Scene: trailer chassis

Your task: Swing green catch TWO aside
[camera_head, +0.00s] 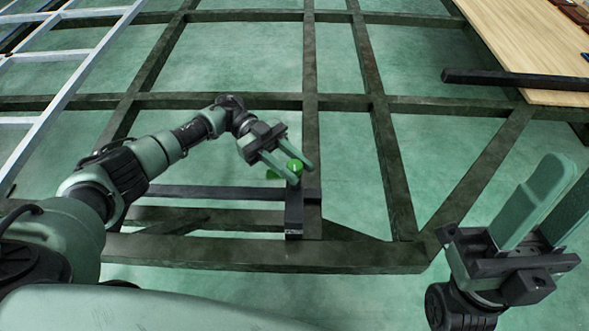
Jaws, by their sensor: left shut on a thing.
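A green catch with a rounded knob (295,166) stands at the top of a short dark block near the middle of the chassis. No number can be read on it. My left gripper (301,174) reaches in from the left and is shut on this knob, with one finger on each side of it. Another small green piece (272,174) shows just left of the fingers, partly hidden by them. My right gripper (568,178) is at the lower right, fingers apart and empty, away from the catch.
The dark steel chassis frame (340,256) spans the view, with open gaps over a green floor. A dark bar (215,193) lies left of the block. A wooden board (530,45) is at the upper right with a black beam (515,79) across its edge. A pale ladder-like frame (75,75) is at left.

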